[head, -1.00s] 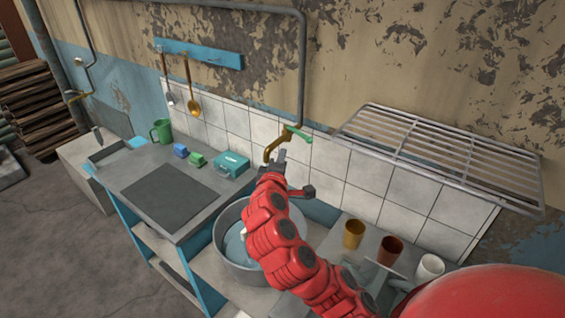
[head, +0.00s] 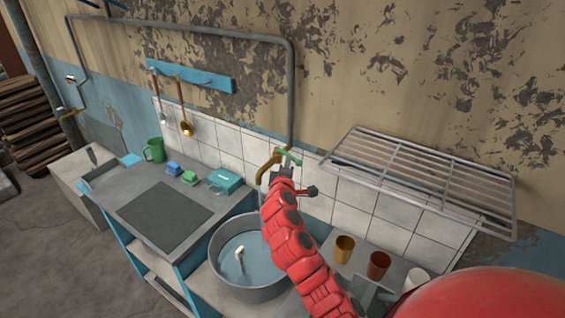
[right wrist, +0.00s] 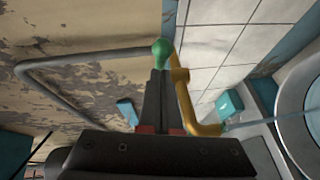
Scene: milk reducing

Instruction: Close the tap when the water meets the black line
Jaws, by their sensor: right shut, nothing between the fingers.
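The brass tap (head: 264,172) comes off the wall pipe, with a green handle (head: 291,156) on top. In the right wrist view the green handle (right wrist: 162,48) is right at my fingertips; I cannot tell whether they touch it. My right gripper (head: 284,168) is shut and empty, and its closed fingers also show in the wrist view (right wrist: 160,80). A thin pale stream (right wrist: 250,122) runs from the spout toward the round grey basin (head: 218,262). Light-blue water (head: 262,268) lies in the basin around a small white object (head: 240,256). I cannot make out a black line. My left gripper is out of view.
A metal rack (head: 420,180) juts from the wall at the right. Several cups, one of them yellow (head: 344,249), stand below it. A teal box (head: 225,181) and a green mug (head: 154,150) are on the left counter. Two ladles hang from a blue rail (head: 190,73).

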